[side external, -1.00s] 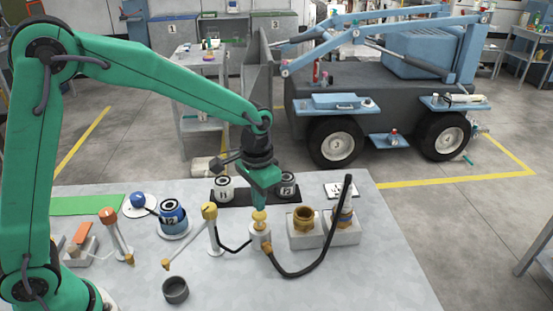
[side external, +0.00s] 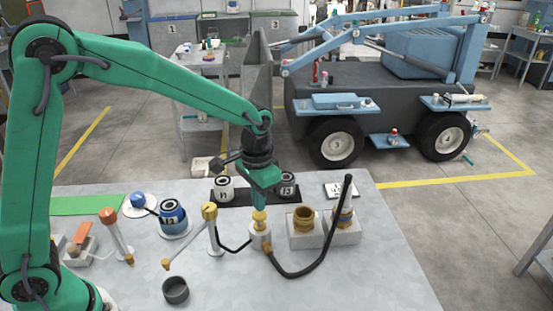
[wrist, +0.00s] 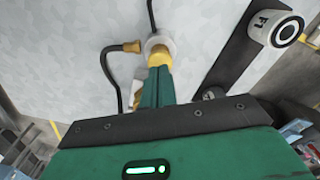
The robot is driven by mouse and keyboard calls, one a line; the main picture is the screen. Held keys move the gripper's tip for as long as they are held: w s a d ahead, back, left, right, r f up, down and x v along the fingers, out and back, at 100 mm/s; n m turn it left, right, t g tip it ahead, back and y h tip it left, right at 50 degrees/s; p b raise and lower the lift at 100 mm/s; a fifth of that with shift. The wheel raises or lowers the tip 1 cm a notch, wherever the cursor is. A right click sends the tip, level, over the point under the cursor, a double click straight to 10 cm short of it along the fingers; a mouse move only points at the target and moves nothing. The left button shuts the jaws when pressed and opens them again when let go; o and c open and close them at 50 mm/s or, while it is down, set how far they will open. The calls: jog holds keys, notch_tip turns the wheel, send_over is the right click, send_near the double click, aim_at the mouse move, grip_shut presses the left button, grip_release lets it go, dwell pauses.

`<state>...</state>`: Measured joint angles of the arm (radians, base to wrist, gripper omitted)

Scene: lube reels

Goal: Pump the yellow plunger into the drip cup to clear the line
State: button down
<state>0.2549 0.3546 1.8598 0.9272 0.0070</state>
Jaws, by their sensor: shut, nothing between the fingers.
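The yellow plunger (side external: 259,217) stands upright on a white pump body (side external: 260,238) on the grey bench. My gripper (side external: 259,206) points straight down with its fingers shut and empty, its tips at the plunger's top. In the wrist view, the closed green fingers (wrist: 155,86) overlap the yellow plunger (wrist: 159,57) and partly hide it; I cannot tell whether they touch it. The dark grey drip cup (side external: 175,290) sits near the bench's front edge. A white spout post with a yellow head (side external: 209,211) has its yellow-tipped arm reaching toward the cup.
A black hose (side external: 296,274) curves from the pump to the right and rises. Brass fittings (side external: 304,217) stand in white blocks right of the pump. A blue reel (side external: 172,214) and an orange-topped spout post (side external: 108,215) stand left. The front right bench is clear.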

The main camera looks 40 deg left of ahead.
aim_at(260, 214)
jog(key=shift+f, duration=0.45)
jog(key=shift+f, duration=0.35)
jog(key=shift+f, duration=1.1)
jog(key=shift+r, duration=3.8)
